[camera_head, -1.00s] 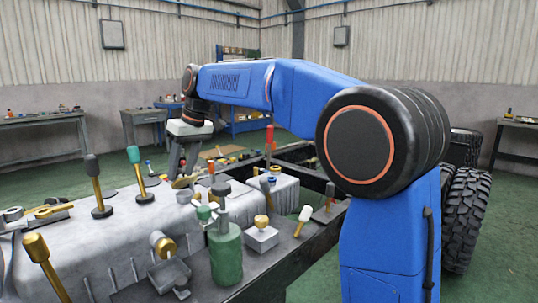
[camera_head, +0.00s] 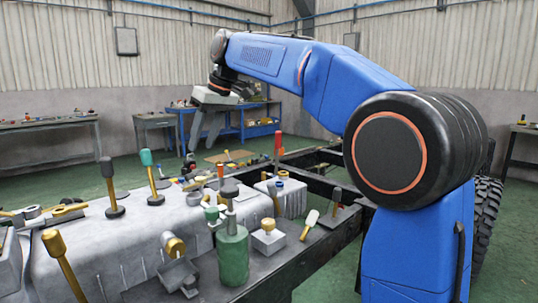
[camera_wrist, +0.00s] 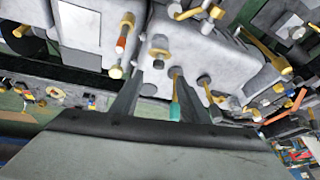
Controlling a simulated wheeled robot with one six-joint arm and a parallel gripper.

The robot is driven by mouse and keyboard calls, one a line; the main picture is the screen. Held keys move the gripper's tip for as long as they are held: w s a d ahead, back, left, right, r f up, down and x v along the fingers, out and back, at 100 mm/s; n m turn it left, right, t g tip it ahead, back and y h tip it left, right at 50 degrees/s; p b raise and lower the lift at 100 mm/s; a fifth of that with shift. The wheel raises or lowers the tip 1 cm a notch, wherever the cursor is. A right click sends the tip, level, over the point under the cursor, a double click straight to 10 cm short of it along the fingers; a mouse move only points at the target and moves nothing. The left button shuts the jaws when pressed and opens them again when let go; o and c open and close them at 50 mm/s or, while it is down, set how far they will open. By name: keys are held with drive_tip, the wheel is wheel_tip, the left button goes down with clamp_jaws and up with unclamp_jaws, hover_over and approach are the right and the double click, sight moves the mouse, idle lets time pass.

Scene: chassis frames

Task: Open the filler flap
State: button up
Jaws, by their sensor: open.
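My gripper (camera_head: 205,143) hangs above the far side of the chassis, its fingers apart and nothing between them. In the wrist view its two dark fingers (camera_wrist: 157,95) spread over the grey casing (camera_wrist: 165,65), with a teal-tipped lever (camera_wrist: 176,108) showing beyond them. In the head view the grey casing (camera_head: 110,235) carries brass and coloured fittings. A small grey box-like fitting (camera_head: 177,272) with a brass knob (camera_head: 174,246) sits near the front edge. I cannot tell for certain which part is the filler flap.
A teal-topped lever (camera_head: 150,175) and a dark-topped lever (camera_head: 110,185) stand up from the casing. A green cylinder (camera_head: 232,255), a white-knobbed lever (camera_head: 310,224) and a red-topped post (camera_head: 277,150) also stand up. Workbenches (camera_head: 50,125) line the wall behind open green floor.

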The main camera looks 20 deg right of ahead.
drive_tip(key=v, duration=0.6)
drive_tip(key=s+d+f+m+h, duration=0.3)
drive_tip(key=s+d+f+m, duration=0.3)
drive_tip(key=s+d, duration=0.6)
drive_tip(key=shift+s+d+f+g, duration=0.4)
drive_tip(key=shift+s+f, duration=0.1)
drive_tip(key=shift+f, duration=0.3)
